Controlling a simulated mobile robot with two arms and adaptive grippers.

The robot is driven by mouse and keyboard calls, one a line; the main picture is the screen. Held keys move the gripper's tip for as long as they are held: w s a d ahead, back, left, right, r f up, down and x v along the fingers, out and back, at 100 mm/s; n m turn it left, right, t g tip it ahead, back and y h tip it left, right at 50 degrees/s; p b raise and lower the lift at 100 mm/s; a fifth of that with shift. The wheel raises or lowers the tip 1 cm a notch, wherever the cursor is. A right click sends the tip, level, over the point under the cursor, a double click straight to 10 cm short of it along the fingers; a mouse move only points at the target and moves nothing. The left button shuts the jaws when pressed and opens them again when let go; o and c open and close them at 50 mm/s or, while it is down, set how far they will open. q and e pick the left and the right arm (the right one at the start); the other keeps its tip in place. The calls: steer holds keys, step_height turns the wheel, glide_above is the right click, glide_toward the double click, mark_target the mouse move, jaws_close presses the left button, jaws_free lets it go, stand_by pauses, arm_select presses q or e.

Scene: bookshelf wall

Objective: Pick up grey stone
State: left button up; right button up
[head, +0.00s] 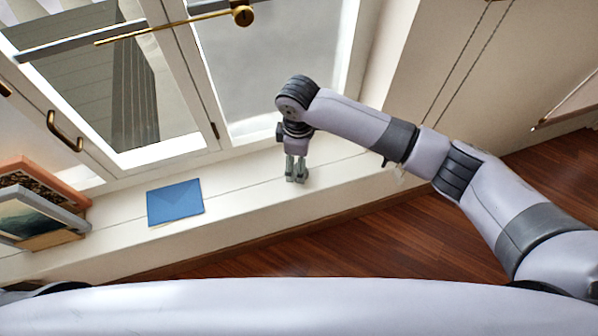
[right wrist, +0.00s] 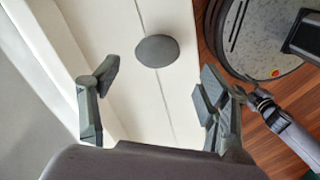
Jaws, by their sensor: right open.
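A smooth dark grey stone (right wrist: 157,51) lies on the white window sill in the right wrist view. My right gripper (right wrist: 160,84) is open and empty, with its two fingers spread to either side below the stone in the picture. The stone is apart from both fingers. In the head view my right gripper (head: 296,178) points down over the sill. I do not make out the stone in the head view. My left gripper does not show in the head view. A small arm end at the right of the right wrist view may be it, too unclear to read.
A blue envelope (head: 175,202) lies on the sill (head: 238,205) to the left of my right gripper. Framed pictures (head: 40,205) stand at the far left. Windows rise behind the sill. The wooden floor (head: 350,248) is clear in front of it.

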steer(key=shift+w+f, duration=0.2)
steer(key=shift+f, duration=2.8)
steer(key=shift+c, duration=0.4)
steer(key=c, duration=1.3)
steer(key=shift+o, duration=0.2)
steer(key=shift+r, duration=0.15)
